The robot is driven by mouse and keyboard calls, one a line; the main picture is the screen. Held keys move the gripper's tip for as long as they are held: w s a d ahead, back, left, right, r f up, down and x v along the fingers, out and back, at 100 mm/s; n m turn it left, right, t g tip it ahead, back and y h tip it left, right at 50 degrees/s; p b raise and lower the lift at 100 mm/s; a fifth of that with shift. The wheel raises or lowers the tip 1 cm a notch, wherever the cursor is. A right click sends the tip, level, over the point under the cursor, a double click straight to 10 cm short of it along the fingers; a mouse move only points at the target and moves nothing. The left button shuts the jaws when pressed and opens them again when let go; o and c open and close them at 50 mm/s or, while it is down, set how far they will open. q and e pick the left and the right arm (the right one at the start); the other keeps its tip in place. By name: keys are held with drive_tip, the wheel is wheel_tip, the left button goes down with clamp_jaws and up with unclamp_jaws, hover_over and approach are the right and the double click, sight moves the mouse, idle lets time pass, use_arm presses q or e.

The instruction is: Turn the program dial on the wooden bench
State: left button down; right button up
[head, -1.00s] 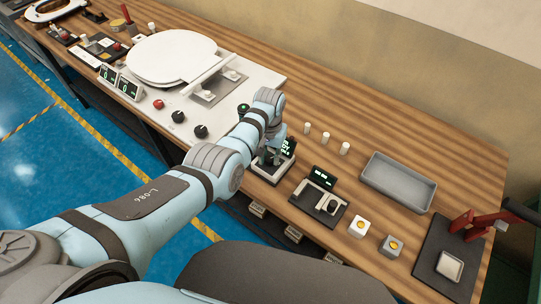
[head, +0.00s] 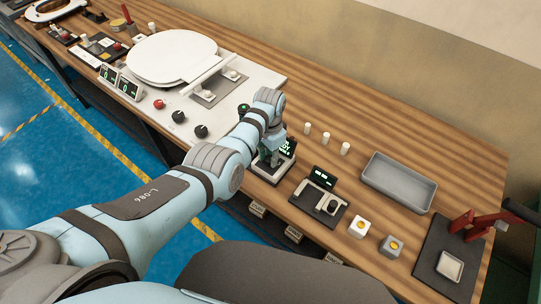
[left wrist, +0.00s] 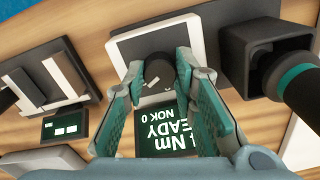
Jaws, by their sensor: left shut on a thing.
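The program dial (left wrist: 158,68) is a dark round knob with a white mark, on a pale-framed unit (left wrist: 122,46) on the wooden bench (head: 330,110). My left gripper (left wrist: 160,76) has its two fingers on either side of the dial and is shut on it. Beside it, the unit's screen (left wrist: 170,130) shows "Nm", "READY" and "NOK 0". In the head view my left gripper (head: 268,157) is over this unit and hides the dial; part of the screen (head: 287,147) shows. My right gripper is not in view.
A black holder with a dark, teal-banded tool (left wrist: 300,80) stands close beside the unit. A small device with a screen (head: 324,177), two button boxes (head: 362,226), a grey tray (head: 398,182) and a red-handled press (head: 480,222) lie to the right. The toilet seat (head: 172,57) lies left.

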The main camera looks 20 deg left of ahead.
use_arm(q)
drive_tip(key=c, duration=1.3)
unclamp_jaws()
drive_tip(key=shift+r, duration=0.1)
wheel_tip(320, 180, up, 12)
drive_tip(key=shift+f, duration=0.1)
